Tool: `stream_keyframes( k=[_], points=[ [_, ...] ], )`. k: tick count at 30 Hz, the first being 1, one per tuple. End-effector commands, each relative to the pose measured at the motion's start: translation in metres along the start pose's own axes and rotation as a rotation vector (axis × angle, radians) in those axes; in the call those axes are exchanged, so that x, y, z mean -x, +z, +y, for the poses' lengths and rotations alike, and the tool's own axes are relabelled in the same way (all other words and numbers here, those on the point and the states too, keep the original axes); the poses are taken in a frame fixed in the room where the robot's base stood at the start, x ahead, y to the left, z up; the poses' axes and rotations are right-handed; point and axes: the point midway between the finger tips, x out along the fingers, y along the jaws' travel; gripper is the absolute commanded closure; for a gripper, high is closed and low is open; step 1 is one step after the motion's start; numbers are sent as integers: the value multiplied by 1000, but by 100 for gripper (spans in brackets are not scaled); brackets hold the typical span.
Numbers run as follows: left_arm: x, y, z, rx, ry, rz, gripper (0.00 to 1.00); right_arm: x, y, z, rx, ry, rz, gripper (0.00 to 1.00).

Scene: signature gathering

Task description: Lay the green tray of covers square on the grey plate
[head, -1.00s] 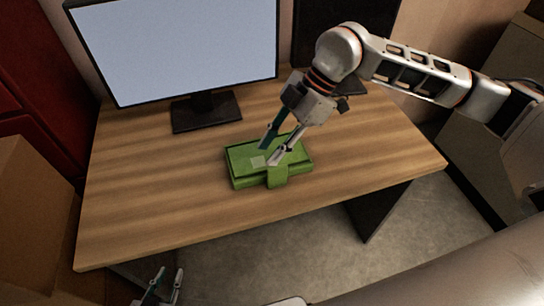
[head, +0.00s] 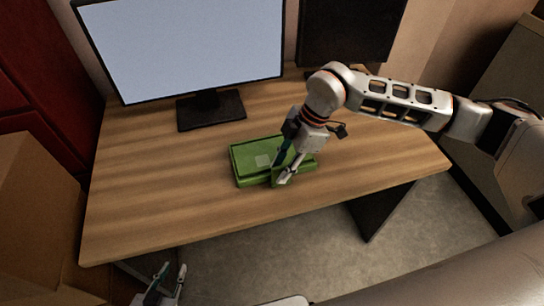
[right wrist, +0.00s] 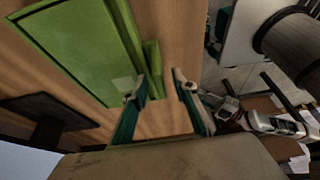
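The green tray (head: 250,152) lies flat on the wooden desk, with a small pale square on its top and a tab at its front edge. In the right wrist view the tray (right wrist: 75,40) fills the upper left, and the tab (right wrist: 152,58) sticks out on its right side. My right gripper (head: 284,170) is open at the tray's front, over the tab, hiding part of it. In the wrist view its fingers (right wrist: 163,92) are apart, the left one close to the tab; contact cannot be told. My left gripper (head: 170,270) is open and empty, below the desk's front edge. I cannot make out a grey plate.
A monitor (head: 185,50) on a dark stand (head: 211,110) is behind the tray, and a dark panel (head: 350,35) stands at the back right. The desk (head: 150,200) is clear to the left, front and right. A cardboard box (head: 35,210) is at the left.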

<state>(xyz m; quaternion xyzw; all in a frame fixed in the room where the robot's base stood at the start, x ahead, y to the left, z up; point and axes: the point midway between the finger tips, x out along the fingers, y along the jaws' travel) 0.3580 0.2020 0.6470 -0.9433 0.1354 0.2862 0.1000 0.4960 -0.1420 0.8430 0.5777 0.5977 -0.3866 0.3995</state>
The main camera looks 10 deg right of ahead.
Motion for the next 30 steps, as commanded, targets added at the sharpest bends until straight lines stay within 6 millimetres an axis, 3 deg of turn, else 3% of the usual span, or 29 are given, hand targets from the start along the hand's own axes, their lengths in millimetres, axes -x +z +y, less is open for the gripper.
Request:
stream_keyframes(
  k=[6, 9, 10, 23, 30],
  points=[
    [0, 0, 0, 0, 0, 0, 75, 0, 0, 0, 0, 0, 0, 72],
    [0, 0, 0, 0, 0, 0, 75, 0, 0, 0, 0, 0, 0, 98],
    [0, 0, 0, 0, 0, 0, 75, 0, 0, 0, 0, 0, 0, 100],
    [0, -1, -1, 0, -1, 2, 75, 3, -1, 1, 1, 3, 1, 100],
    [0, -2, -1, 0, -1, 3, 75, 25, -10, 1, 3, 4, 2, 100]
  ],
)
